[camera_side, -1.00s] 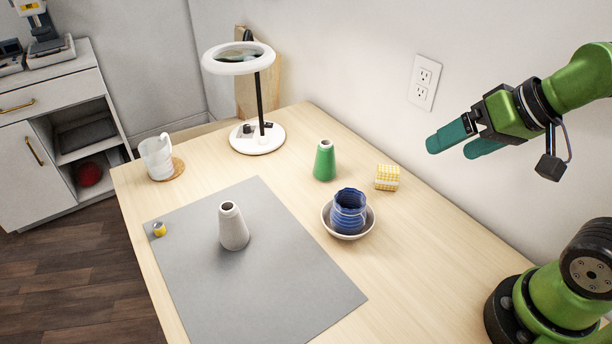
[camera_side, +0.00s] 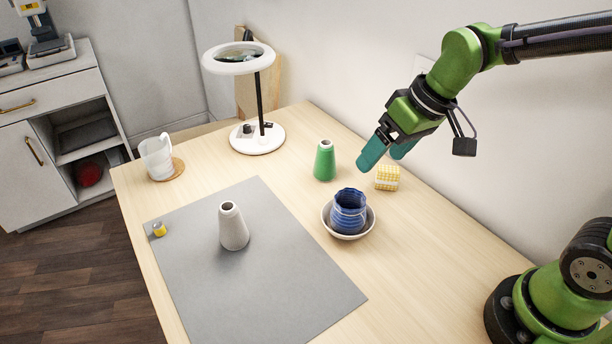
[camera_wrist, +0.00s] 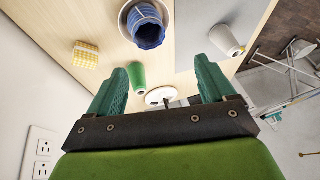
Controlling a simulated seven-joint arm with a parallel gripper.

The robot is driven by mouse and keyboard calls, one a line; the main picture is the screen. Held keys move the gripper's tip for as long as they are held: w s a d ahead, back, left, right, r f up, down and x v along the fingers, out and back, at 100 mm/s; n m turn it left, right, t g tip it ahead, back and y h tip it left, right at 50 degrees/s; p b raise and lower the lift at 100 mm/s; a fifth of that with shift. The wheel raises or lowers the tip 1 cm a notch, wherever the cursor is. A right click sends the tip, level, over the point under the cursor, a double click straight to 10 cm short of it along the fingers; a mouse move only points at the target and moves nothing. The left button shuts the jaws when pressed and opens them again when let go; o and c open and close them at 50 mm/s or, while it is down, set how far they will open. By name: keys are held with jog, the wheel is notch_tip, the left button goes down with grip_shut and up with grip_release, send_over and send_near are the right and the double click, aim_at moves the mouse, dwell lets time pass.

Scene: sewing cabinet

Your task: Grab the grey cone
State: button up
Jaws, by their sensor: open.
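The grey cone (camera_side: 233,227) stands upright on the grey mat (camera_side: 290,291) in the side view. It also shows at the upper right of the wrist view (camera_wrist: 226,40), beyond the right finger and apart from it. My gripper (camera_side: 383,158) is open and empty. It is in the air to the right of the green cone (camera_side: 324,161), above and behind the blue ribbed cup (camera_side: 349,210), well away from the grey cone. In the wrist view the two teal fingers (camera_wrist: 160,90) are spread wide with nothing held between them.
The blue cup sits in a bowl (camera_side: 341,233) between my gripper and the grey cone. A yellow checked block (camera_side: 387,178) lies near the wall. A magnifier lamp (camera_side: 258,138), a white mug (camera_side: 158,158) and a small yellow item (camera_side: 159,230) stand farther off. The mat's front is clear.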

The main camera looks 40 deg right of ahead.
aim_at(226, 222)
jog(key=w+a+f+n+g+y, duration=0.2)
jog(key=w+a+f+n+y, duration=0.15)
jog(key=w+a+n, duration=1.1)
jog(key=shift+m, duration=0.65)
jog(key=x, duration=0.3)
jog(key=s+x, duration=0.1)
jog(key=x, duration=0.2)
jog(key=a+x, duration=0.1)
jog(key=x, duration=0.3)
jog(key=shift+s+a+r, duration=0.1)
jog(key=shift+s+a, duration=0.1)
jog(key=shift+s, duration=0.15)
jog(key=shift+t, duration=0.3)
jog(key=shift+x, duration=3.15)
jog(key=shift+w+a, duration=0.1)
jog(key=shift+w, duration=0.05)
jog(key=shift+r, duration=0.1)
jog(key=c, duration=1.1)
